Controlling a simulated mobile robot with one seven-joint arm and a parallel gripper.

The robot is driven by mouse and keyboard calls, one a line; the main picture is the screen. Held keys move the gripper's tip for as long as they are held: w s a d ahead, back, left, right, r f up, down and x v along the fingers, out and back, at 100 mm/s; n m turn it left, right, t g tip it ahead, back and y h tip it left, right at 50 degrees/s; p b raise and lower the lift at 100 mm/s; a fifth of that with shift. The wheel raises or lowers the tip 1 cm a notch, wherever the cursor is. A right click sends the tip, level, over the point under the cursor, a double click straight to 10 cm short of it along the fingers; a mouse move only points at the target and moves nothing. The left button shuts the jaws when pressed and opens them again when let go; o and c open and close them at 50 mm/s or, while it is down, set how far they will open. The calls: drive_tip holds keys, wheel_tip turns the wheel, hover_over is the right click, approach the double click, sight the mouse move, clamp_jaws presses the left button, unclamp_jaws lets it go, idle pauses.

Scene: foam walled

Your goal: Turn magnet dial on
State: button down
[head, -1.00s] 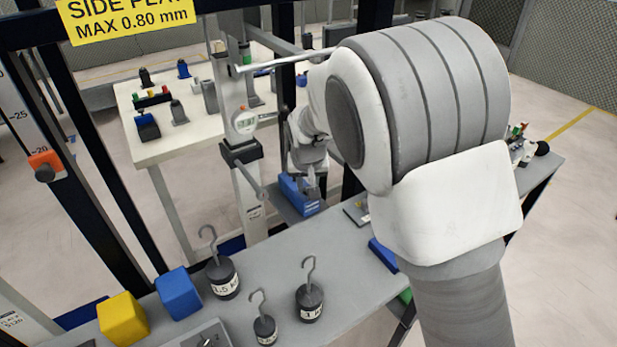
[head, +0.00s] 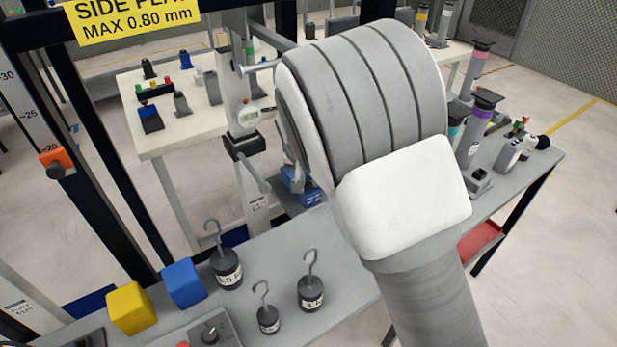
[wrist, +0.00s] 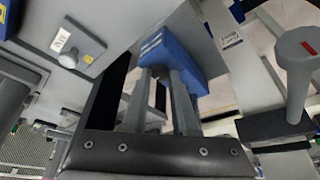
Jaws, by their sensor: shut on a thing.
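A blue block-shaped base (head: 309,194) sits on the bench beside the foot of the grey column, partly hidden behind my arm. In the wrist view the blue base (wrist: 172,48) is straight ahead of the fingers, with pale markings on its edge. My gripper (wrist: 162,74) reaches to it with both grey fingertips at its near side. The gripper is shut on a small part there, apparently the magnet dial, which the fingers hide. The dial's setting cannot be read. In the head view my arm covers most of the gripper.
In the wrist view a grey handle with a red mark (wrist: 300,65) stands close on the right. Several hooked weights (head: 311,292), a yellow cube (head: 131,308) and a blue cube (head: 183,283) stand in front.

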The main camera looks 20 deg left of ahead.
sight(306, 195)
drive_tip(key=c, duration=0.7)
unclamp_jaws()
drive_tip(key=p+v, duration=0.1)
drive_tip(key=v, duration=0.4)
drive_tip(key=shift+a+r, duration=0.1)
drive_tip(key=shift+r, duration=0.1)
drive_tip(key=s, duration=0.8)
drive_tip(key=s+d, duration=0.1)
drive_tip(key=s, duration=0.3)
drive_tip(key=shift+f, duration=0.2)
